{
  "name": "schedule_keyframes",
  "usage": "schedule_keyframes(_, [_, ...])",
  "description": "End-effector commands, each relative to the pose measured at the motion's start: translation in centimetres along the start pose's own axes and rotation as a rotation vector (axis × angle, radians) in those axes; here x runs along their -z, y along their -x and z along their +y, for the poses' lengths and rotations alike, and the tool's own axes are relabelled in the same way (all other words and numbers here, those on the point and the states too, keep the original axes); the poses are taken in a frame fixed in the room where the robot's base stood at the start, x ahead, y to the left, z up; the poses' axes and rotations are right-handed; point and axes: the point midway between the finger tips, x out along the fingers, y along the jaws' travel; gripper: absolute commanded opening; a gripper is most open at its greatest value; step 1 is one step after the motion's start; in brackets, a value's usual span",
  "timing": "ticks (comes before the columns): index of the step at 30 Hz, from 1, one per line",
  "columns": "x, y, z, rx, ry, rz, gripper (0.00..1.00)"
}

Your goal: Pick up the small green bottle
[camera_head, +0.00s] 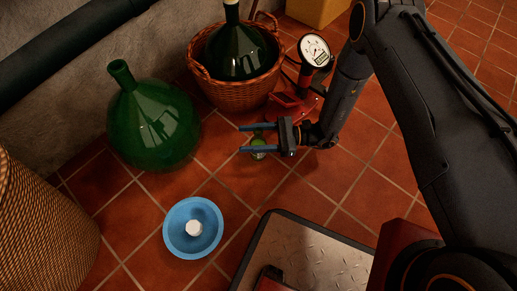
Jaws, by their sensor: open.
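The small green bottle (258,154) stands on the red tile floor near the middle of the picture, partly hidden by my gripper. My gripper (242,138) reaches in from the right with its two blue fingers spread and pointing left. The fingers appear above or around the bottle's upper part; I cannot tell whether either touches it. Only a small green and pale part of the bottle shows below the nearer finger.
A large green demijohn (153,125) stands left, and another (237,52) sits in a wicker basket (242,95) behind. A red device with a gauge (315,51) is close to my arm. A blue funnel-like dish (176,238) lies in front. Tiles between are clear.

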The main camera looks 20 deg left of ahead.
Motion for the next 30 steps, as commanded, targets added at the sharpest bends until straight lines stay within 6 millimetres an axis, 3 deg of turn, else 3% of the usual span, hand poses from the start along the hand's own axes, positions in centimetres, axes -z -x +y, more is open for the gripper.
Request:
schedule_keyframes(10, [-0.07,-0.98,-0.02,0.001,0.001,0.0,0.51])
schedule_keyframes(19, [-0.05,-0.95,-0.02,0.001,0.001,0.0,0.03])
schedule_keyframes(30, [-0.11,-0.92,-0.06,0.001,0.002,0.0,0.0])
